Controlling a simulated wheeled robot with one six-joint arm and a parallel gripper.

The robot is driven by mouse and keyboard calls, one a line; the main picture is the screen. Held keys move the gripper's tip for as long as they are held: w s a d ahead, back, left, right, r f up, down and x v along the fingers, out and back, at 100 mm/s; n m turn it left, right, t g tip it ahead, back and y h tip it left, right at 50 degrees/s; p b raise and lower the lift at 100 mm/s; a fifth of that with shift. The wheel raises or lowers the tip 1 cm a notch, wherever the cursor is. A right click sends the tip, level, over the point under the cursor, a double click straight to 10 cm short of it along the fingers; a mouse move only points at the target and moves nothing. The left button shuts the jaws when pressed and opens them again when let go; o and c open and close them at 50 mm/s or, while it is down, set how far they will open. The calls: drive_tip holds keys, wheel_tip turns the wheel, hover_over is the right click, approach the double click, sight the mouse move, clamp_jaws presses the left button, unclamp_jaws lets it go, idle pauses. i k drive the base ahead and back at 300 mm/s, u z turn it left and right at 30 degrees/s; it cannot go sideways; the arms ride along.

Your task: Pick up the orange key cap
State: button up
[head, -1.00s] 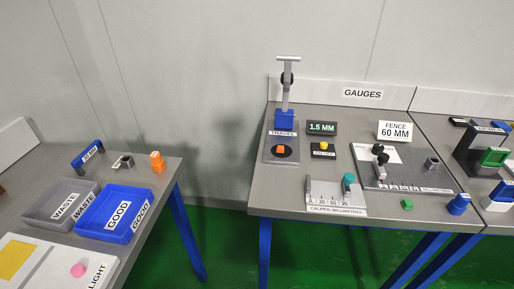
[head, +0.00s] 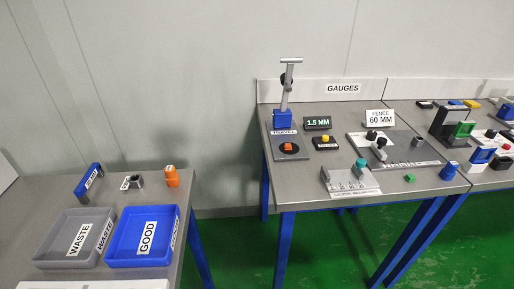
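A small orange block (head: 287,147), which looks like the orange key cap, sits on the black disc of the gauge marked TRAVEL (head: 285,132), under its upright post. A larger orange piece with a pale label (head: 172,177) stands at the back right of the left table. My gripper is not in view.
The left table holds a grey WASTE tray (head: 48,258) and a blue GOOD tray (head: 114,261). Beside the gauge are a 1.5 MM display (head: 318,123), a yellow button (head: 325,138) and a caliper (head: 350,181). Green floor (head: 235,245) lies open between the tables.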

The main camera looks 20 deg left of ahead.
sight(288, 147)
drive_tip(key=i, duration=1)
drive_tip(key=u, duration=0.05)
